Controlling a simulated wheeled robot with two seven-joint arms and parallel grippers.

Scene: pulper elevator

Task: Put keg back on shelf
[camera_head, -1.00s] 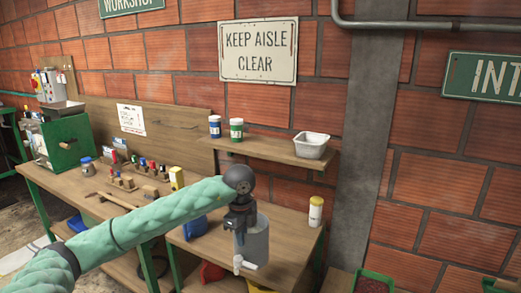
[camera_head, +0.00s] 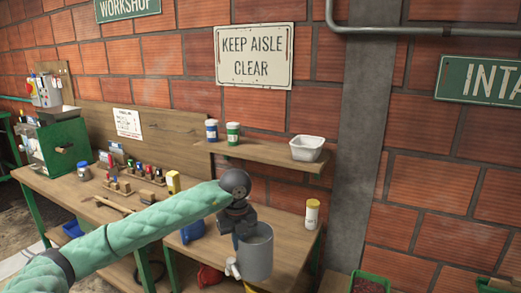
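The keg (camera_head: 258,256) is a grey, open-topped cylinder with a white tap (camera_head: 232,268) low on its left side. My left gripper (camera_head: 243,230) reaches in from the left and is shut on the keg's upper rim; its fingertips are partly hidden. The keg is roughly upright and overlaps the front of the workbench in the picture. The wooden wall shelf (camera_head: 265,153) is above and behind it. My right gripper is not in view.
The shelf holds a blue-labelled jar (camera_head: 212,130), a green-labelled jar (camera_head: 233,133) and a white tub (camera_head: 306,148), with bare space between. A yellow-white bottle (camera_head: 312,213) stands on the workbench (camera_head: 285,232). A concrete pillar (camera_head: 355,160) is to the right.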

